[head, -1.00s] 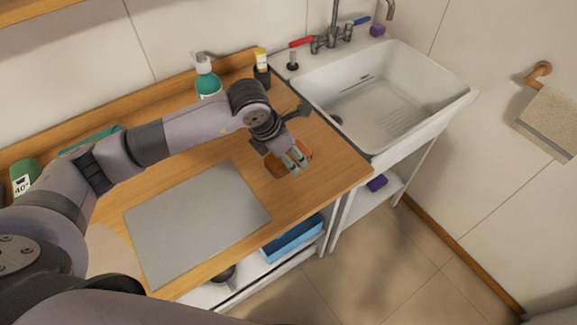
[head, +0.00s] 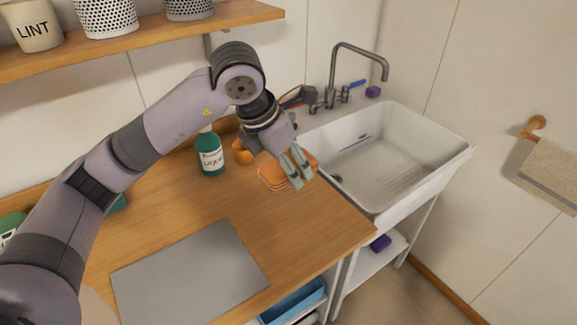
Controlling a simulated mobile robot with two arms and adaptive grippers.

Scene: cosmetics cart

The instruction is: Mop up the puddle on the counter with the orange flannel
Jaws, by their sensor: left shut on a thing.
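The orange flannel (head: 272,177) is a folded, layered cloth at the fingers of my left gripper (head: 297,170), over the right part of the wooden counter (head: 190,208). The gripper is shut on the flannel, with its fingers pointing down and covering part of it. The flannel looks raised, but its exact height above the counter is hard to tell. I cannot make out a puddle on the visible counter. My right gripper is not in view.
A green pump bottle (head: 210,157) and a small orange thing (head: 242,153) stand behind. A grey mat (head: 190,275) covers the front counter. The white sink (head: 385,165) is at the right. A shelf (head: 140,38) with pots hangs above. The middle of the counter is clear.

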